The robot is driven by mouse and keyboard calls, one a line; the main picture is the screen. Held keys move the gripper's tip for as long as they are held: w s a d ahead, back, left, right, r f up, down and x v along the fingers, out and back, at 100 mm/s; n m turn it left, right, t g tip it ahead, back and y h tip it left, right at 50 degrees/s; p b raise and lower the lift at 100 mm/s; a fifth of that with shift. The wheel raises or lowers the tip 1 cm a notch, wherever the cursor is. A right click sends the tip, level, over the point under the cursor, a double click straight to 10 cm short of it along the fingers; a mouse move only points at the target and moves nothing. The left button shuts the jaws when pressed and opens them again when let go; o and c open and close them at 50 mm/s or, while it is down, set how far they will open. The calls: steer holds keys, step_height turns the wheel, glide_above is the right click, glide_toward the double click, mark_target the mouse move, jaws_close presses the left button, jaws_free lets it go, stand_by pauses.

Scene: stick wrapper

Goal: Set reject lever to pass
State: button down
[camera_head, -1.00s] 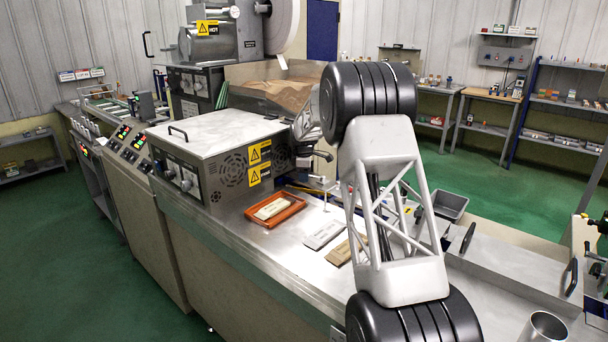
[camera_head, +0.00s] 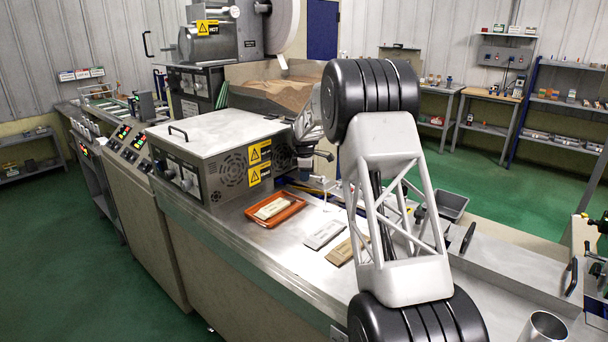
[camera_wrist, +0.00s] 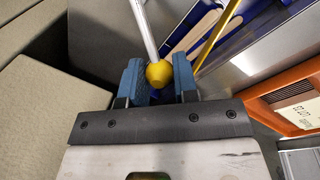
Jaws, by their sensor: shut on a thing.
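The reject lever shows in the wrist view as a pale metal rod with a yellow ball knob (camera_wrist: 158,73) at its end. My gripper (camera_wrist: 157,82) has its two blue fingers on either side of the knob and is shut on it. The rod runs from the knob up and to the left, out of the picture. In the head view my gripper end is a small dark shape beside the right end of the grey oven-like box (camera_head: 217,155), partly behind my arm. The lever cannot be made out there, and no pass marking is readable.
An orange tray (camera_head: 293,207) with a pale pack lies on the steel counter; its edge (camera_wrist: 253,104) shows right of my gripper. Two flat packs, one grey (camera_head: 325,234) and one brown (camera_head: 341,253), lie nearby. Beige housing (camera_wrist: 38,105) stands close on the left.

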steer(key=s+n, duration=0.1)
steer(key=n, duration=0.1)
steer(key=s+d+n, duration=0.1)
steer(key=n, duration=0.1)
steer(key=shift+s+r+y, duration=0.1)
steer(key=shift+s+y, duration=0.2)
steer(key=shift+s, duration=0.1)
steer(key=n, duration=0.1)
steer(key=s+d+n, duration=0.1)
steer(key=n, duration=0.2)
steer(key=shift+s+d, duration=0.25)
steer(key=shift+s, duration=0.15)
steer(key=d+n, duration=0.1)
steer(key=s+d+n, duration=0.1)
steer(key=n, duration=0.1)
steer(key=shift+s+g+y, duration=0.15)
steer(key=shift+g+y, duration=0.25)
steer(key=shift+s+d+n, duration=0.15)
steer(key=shift+d+n, duration=0.45)
steer(key=shift+n, duration=0.5)
steer(key=shift+s+d+n, duration=0.15)
steer(key=shift+d+n, duration=0.4)
steer(key=shift+n, duration=0.55)
steer(key=c, duration=0.9)
jaws_free()
steer(key=shift+g, duration=0.3)
